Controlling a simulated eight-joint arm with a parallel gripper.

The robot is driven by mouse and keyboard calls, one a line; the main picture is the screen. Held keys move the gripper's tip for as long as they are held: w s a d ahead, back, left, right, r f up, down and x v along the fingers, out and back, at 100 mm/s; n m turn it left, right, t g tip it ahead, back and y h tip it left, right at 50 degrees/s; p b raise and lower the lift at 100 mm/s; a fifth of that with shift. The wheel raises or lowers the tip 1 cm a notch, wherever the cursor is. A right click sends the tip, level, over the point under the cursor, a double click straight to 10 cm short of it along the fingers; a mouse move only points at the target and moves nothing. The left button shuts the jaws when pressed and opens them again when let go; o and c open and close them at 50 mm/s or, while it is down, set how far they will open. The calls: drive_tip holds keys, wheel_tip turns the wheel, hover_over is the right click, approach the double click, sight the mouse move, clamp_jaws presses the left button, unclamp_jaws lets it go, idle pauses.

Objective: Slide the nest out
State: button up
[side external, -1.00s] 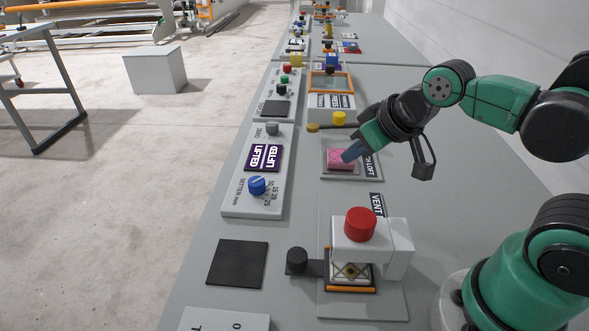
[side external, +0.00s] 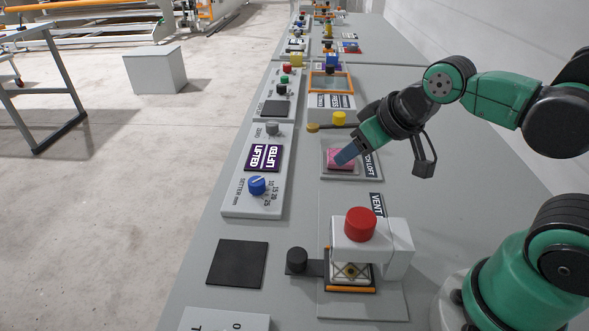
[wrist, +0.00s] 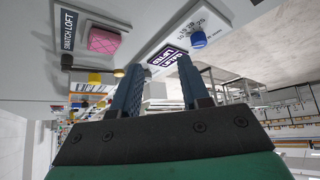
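A press unit marked VENT (side external: 397,262) stands at the front with a red push button (side external: 360,224) on top. An orange-edged holder with a pale patterned piece, which looks like the nest (side external: 350,275), sits inside it under the head. A dark bar with a black knob (side external: 297,260) sticks out on its left. My gripper (side external: 345,156) is well behind the press, in front of the pink quilted swatch (side external: 335,154) in the side view. In the wrist view its blue fingers (wrist: 160,68) are apart with nothing between them. The press and nest are not recognisable in the wrist view.
The swatch also shows in the wrist view (wrist: 104,40) on the SWATCH LOFT station. A setter panel with a blue dial (side external: 257,186) lies left of it. A black pad (side external: 237,263) lies left of the knob, with bare table between.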

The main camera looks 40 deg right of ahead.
drive_tip(key=o, duration=0.4)
wheel_tip(320, 180, up, 4)
drive_tip(key=shift+r, duration=0.15)
drive_tip(key=m+g, duration=0.7)
drive_tip(key=m, duration=0.2)
hover_over(297, 255)
wheel_tip(297, 255, down, 11)
drive_tip(key=shift+r, duration=0.15)
drive_tip(key=shift+f, duration=3.15)
clamp_jaws()
